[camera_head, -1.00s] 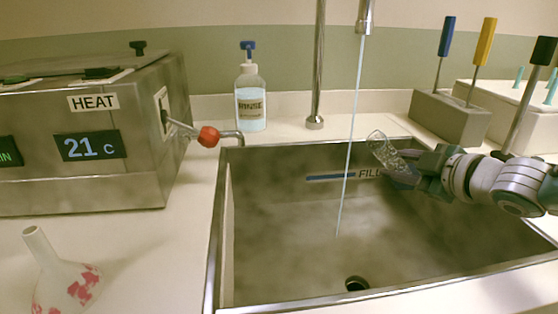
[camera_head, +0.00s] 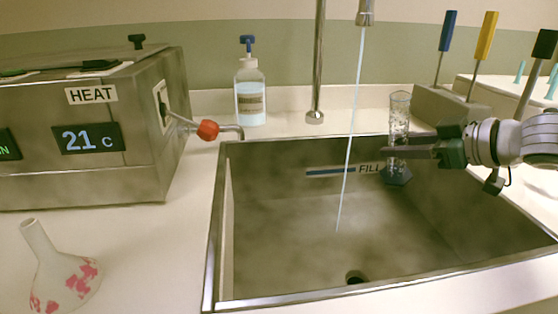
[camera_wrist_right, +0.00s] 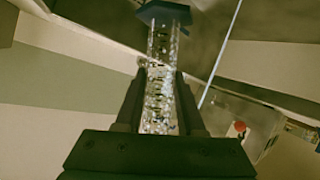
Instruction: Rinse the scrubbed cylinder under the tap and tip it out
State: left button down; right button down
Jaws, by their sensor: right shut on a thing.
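The glass cylinder (camera_head: 399,110) is upright over the right part of the sink, its dark base (camera_head: 396,176) at the bottom. Droplets or specks cover its glass in the right wrist view (camera_wrist_right: 161,92). My right gripper (camera_head: 396,152) is shut on the cylinder's glass, coming in from the right. The tap (camera_head: 365,14) runs a thin stream of water (camera_head: 350,130) into the sink (camera_head: 290,225). The stream falls to the left of the cylinder, apart from it. My left gripper is not in view.
A rinse bottle (camera_head: 250,95) stands behind the sink. A block (camera_head: 465,105) holding several coloured-handled brushes stands back right.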

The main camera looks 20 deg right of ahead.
jog(key=shift+r+m, duration=0.3)
jog(key=shift+f, duration=0.1)
jog(key=shift+d+f+m+y+b, duration=0.1)
jog(key=shift+f+m+y+b, duration=0.15)
jog(key=shift+m+y+b, duration=0.45)
jog(key=shift+b, duration=0.35)
jog(key=shift+r, duration=0.1)
